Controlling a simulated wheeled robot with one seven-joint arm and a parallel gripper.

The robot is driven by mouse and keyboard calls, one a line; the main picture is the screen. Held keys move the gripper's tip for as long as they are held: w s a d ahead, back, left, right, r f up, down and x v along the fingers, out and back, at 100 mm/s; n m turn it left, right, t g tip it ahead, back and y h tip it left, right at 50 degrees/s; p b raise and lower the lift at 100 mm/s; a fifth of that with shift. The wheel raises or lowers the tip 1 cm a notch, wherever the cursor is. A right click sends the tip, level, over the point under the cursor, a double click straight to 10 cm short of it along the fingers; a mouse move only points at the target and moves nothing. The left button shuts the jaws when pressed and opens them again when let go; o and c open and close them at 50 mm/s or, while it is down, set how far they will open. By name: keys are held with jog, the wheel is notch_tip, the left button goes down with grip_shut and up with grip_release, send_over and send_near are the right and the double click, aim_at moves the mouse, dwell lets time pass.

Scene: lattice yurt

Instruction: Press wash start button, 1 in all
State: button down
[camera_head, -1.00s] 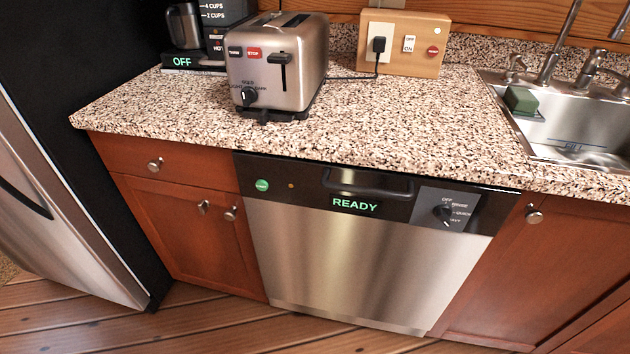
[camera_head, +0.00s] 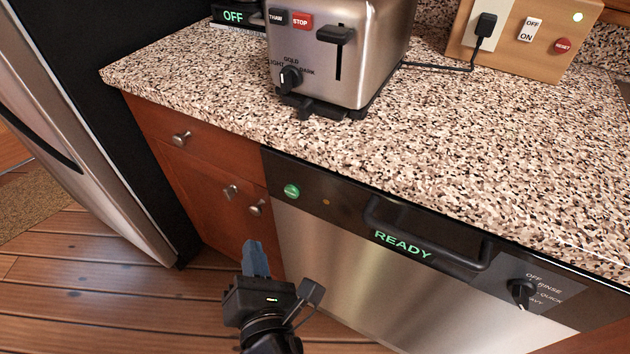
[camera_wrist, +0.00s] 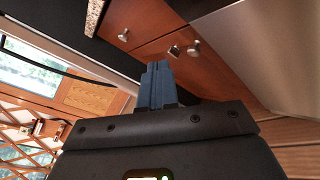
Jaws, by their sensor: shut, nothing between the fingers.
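The wash start button is a round green button (camera_head: 291,191) at the left end of the dishwasher's black control strip. The dishwasher (camera_head: 375,275) shows a green READY display, and a dial (camera_head: 520,292) sits at the right of the strip. My gripper (camera_head: 254,245) is in the lower middle of the head view, with its blue fingers together and empty. It appears below and left of the button, apart from it. In the wrist view the shut fingers (camera_wrist: 157,68) point toward the wooden cabinet; the button is not visible there.
A steel toaster (camera_head: 340,60) stands on the speckled counter (camera_head: 470,130) above. An outlet box (camera_head: 530,40) is at the back right. A fridge (camera_head: 90,130) stands at left, beside the wooden cabinet (camera_head: 205,185) with knobs. The dishwasher handle (camera_head: 425,235) juts out right of the button.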

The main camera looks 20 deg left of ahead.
aim_at(291, 193)
jog(key=shift+w+a+r, duration=0.15)
jog(key=shift+w+a, duration=0.1)
jog(key=shift+a, duration=0.05)
jog(key=shift+w, duration=0.1)
jog(key=w+p, duration=0.5)
jog(key=w, duration=0.3)
jog(key=shift+w+d, duration=0.3)
jog(key=shift+d, duration=0.1)
jog(key=shift+p, duration=0.3)
dwell(1.6)
jog(key=shift+w+p, duration=0.3)
jog(key=shift+w, duration=0.1)
